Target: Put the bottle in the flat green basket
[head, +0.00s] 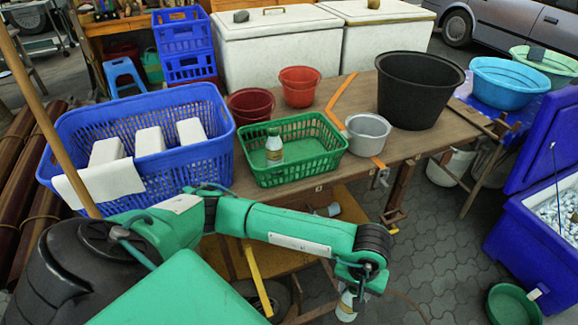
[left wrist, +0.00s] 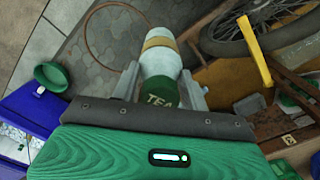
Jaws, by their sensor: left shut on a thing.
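My left gripper (head: 353,288) hangs low in front of the table, over the paved floor. It is shut on a pale bottle (head: 346,308), only partly visible below the gripper. In the left wrist view the bottle (left wrist: 162,62) lies between the two grey fingers of the left gripper (left wrist: 161,84); it has a tan band and a green label reading "TEA". The flat green basket (head: 312,164) stands on the table, behind and above the gripper in the picture. Another white bottle (head: 274,146) with a green label stands upright in it. My right gripper is out of view.
A blue basket (head: 191,168) with white blocks stands left of the green basket. Red bowls (head: 299,88), a grey pot (head: 368,134) and a black tub (head: 418,92) stand behind and right. The wooden table (head: 330,180) has its front edge between gripper and basket.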

